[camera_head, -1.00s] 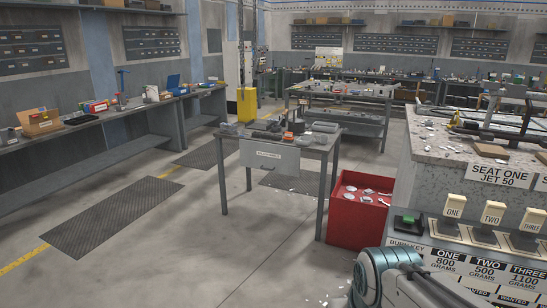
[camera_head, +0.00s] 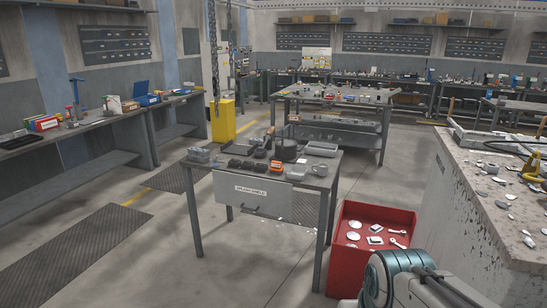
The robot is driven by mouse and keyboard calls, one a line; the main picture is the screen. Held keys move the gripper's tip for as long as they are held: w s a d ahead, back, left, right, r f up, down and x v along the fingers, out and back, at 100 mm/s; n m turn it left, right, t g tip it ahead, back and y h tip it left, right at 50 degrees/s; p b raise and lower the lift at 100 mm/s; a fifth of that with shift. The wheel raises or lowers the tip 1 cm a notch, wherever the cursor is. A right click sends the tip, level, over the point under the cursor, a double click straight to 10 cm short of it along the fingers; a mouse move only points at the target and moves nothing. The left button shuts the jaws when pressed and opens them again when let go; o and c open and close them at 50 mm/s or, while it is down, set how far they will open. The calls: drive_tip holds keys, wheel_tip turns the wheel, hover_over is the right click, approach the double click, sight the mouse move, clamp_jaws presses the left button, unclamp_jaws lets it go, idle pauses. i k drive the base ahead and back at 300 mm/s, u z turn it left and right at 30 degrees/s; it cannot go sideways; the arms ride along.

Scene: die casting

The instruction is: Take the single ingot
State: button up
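A grey metal table (camera_head: 210,178) stands ahead in the head camera view with several small metal things on it. A light grey block (camera_head: 198,155) lies at its left end and another (camera_head: 320,149) at its back right. Dark block-like pieces (camera_head: 236,164) lie near the middle, beside a dark round pot (camera_head: 288,150). I cannot tell for sure which piece is the single ingot. My gripper is out of view; only part of my arm shows at the bottom right.
A red bin (camera_head: 345,262) with metal parts stands right of the table. A speckled stone counter (camera_head: 470,200) fills the right side. A workbench (camera_head: 105,126) runs along the left wall. A second table (camera_head: 340,102) stands behind.

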sight(253, 141)
drive_tip(key=u, duration=0.15)
drive_tip(key=i, duration=1.9)
drive_tip(key=u, duration=1.5)
drive_tip(key=i, duration=5.55)
drive_tip(key=z, duration=0.7)
